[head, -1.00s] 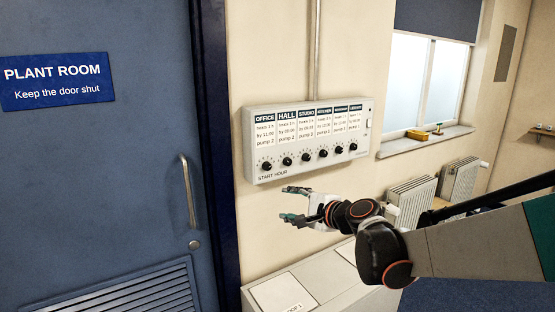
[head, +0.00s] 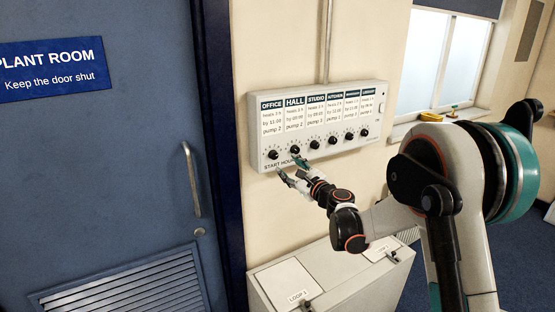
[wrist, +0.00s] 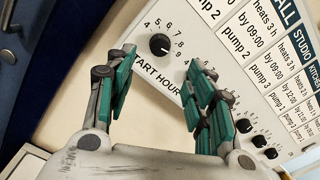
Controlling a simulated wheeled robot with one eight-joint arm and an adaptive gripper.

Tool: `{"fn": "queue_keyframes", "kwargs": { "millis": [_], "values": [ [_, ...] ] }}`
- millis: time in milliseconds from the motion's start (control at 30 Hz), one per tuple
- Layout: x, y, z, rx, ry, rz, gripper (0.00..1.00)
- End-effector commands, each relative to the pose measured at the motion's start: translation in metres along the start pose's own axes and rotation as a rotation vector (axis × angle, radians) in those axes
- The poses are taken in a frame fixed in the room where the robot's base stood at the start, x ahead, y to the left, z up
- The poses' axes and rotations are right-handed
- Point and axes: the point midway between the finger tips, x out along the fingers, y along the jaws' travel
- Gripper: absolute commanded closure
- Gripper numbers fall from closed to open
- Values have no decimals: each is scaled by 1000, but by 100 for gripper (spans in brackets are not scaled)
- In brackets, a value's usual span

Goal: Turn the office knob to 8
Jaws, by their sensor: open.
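The office knob (head: 273,154) is a small round black knob, the leftmost in the row on the pale control panel (head: 372,127), under the OFFICE card (head: 272,118). In the wrist view the knob (wrist: 160,44) lies beyond and between my fingertips, with numbers from 4 to 9 readable around it. I cannot tell for sure which number its mark points at. My gripper (head: 291,167) is open, just below and to the right of the knob in the head view. In the wrist view my gripper's (wrist: 160,62) green-padded fingers are spread and apart from the knob.
The hall knob (head: 295,149) is close on the right, near one fingertip, with several more knobs beyond. A grey cabinet (head: 285,284) stands below the panel. The blue plant room door (head: 110,175) with its handle (head: 191,180) is on the left.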

Motion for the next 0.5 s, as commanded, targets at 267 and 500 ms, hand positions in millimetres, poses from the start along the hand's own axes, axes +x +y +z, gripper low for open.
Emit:
{"fn": "queue_keyframes", "kwargs": {
  "millis": [267, 500],
  "values": [
    [56, 1, -1, -1, 0, 1, 51],
    [86, 1, 0, -2, 0, 1, 51]
  ]
}}
